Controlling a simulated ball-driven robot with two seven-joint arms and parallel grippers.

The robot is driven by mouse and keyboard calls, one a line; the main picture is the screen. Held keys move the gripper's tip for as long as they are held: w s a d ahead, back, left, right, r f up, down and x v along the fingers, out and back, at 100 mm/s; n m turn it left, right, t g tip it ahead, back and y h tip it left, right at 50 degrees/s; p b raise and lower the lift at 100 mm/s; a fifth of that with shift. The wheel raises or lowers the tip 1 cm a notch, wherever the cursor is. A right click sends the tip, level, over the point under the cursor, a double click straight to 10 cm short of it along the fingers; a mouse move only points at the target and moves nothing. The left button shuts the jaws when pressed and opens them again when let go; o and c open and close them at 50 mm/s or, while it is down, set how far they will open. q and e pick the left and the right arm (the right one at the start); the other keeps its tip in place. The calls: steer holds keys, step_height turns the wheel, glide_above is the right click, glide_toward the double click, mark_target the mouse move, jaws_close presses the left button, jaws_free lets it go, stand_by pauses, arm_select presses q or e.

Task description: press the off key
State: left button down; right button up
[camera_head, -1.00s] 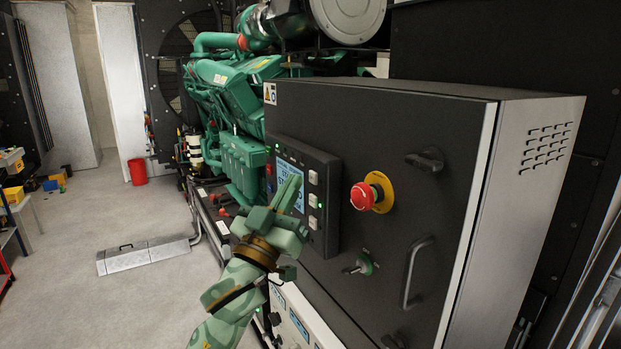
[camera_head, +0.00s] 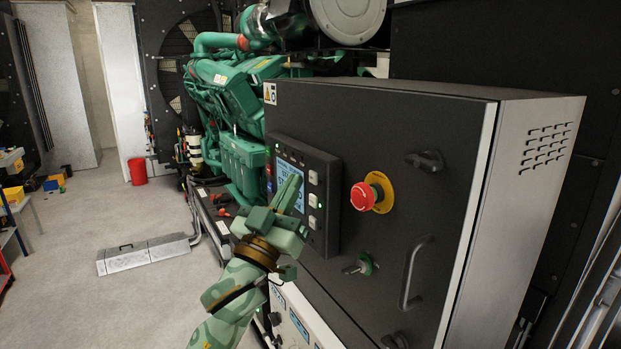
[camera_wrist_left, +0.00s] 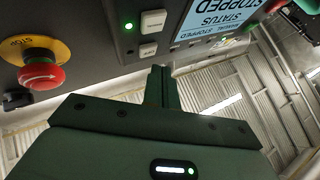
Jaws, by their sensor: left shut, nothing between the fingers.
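The control panel (camera_head: 332,215) is a dark module on the cabinet door, with a lit screen (camera_head: 289,172) and a column of pale keys (camera_head: 313,200) beside it. In the left wrist view the screen (camera_wrist_left: 215,18) reads STOPPED, upside down. There a pale key (camera_wrist_left: 153,21) has a green light beside it and another key (camera_wrist_left: 148,50) lies nearer the fingers. I cannot read which key is off. My left gripper (camera_head: 295,182) is shut and empty, its fingertips in front of the screen and close to the keys; contact cannot be told. My right gripper is not in view.
A red emergency stop button (camera_head: 364,196) on a yellow ring sits right of the panel. A green engine (camera_head: 235,100) stands behind. The floor at left is mostly clear.

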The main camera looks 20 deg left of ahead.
arm_select(q)
steer(key=shift+w, duration=0.1)
steer(key=shift+w+d, duration=0.25)
steer(key=shift+d, duration=0.05)
steer(key=shift+w+d, duration=0.3)
steer(key=shift+w, duration=0.05)
stand_by(0.7)
steer(key=shift+s+a, duration=0.15)
steer(key=shift+s+a+p, duration=0.5)
steer(key=shift+s+p, duration=0.1)
steer(key=s+a+p, duration=0.1)
steer(key=s+a, duration=0.1)
steer(key=s+a+p, duration=0.1)
steer(key=s, duration=0.1)
steer(key=shift+s+a, duration=0.2)
steer(key=shift+a, duration=0.2)
